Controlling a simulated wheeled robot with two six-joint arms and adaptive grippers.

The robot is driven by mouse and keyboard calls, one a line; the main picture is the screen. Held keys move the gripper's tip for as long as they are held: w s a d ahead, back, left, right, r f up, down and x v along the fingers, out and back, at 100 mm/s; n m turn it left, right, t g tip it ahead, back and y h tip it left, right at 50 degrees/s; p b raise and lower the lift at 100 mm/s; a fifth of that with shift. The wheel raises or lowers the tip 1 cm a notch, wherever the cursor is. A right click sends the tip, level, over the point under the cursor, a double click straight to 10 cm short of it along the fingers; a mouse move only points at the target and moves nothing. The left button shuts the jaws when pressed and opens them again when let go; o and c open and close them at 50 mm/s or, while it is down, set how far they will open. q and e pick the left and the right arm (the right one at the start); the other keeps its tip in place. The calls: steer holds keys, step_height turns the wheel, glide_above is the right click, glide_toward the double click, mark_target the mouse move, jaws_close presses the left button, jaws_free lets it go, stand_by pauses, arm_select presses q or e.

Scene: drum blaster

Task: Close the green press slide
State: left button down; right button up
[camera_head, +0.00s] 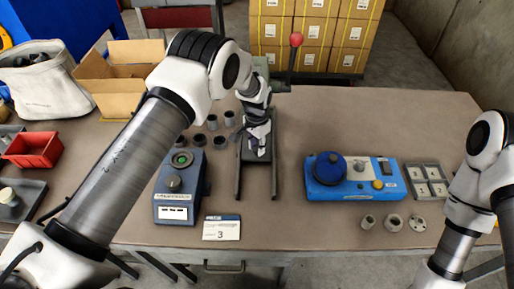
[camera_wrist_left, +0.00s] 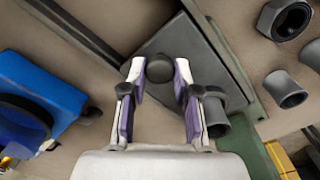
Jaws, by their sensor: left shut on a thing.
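The green press (camera_head: 262,68) stands at the back middle of the table, with a red-balled lever (camera_head: 296,40). Its slide, a dark grey plate, lies between two long dark rails (camera_head: 275,180) that reach toward me. The slide plate also shows in the left wrist view (camera_wrist_left: 200,52), next to a green edge. My left gripper (camera_head: 259,150) points down over the slide. In the left wrist view its fingertips (camera_wrist_left: 160,70) are shut on the slide's round dark knob (camera_wrist_left: 160,68). My arm hides part of the press. My right arm enters at the right, but its gripper is out of view.
A blue-grey button box (camera_head: 178,190) stands left of the rails. Several grey cylinders (camera_head: 212,122) stand beside the slide. A blue device (camera_head: 350,178) and a parts tray (camera_head: 426,180) are to the right. A card (camera_head: 221,228) lies in front.

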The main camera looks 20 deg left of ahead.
arm_select(q)
steer(key=c, duration=1)
jaws_free()
steer(key=shift+w+r, duration=0.1)
steer(key=shift+w, duration=0.05)
steer(key=shift+o, duration=0.8)
steer(key=shift+a, duration=0.15)
step_height(320, 180, up, 12)
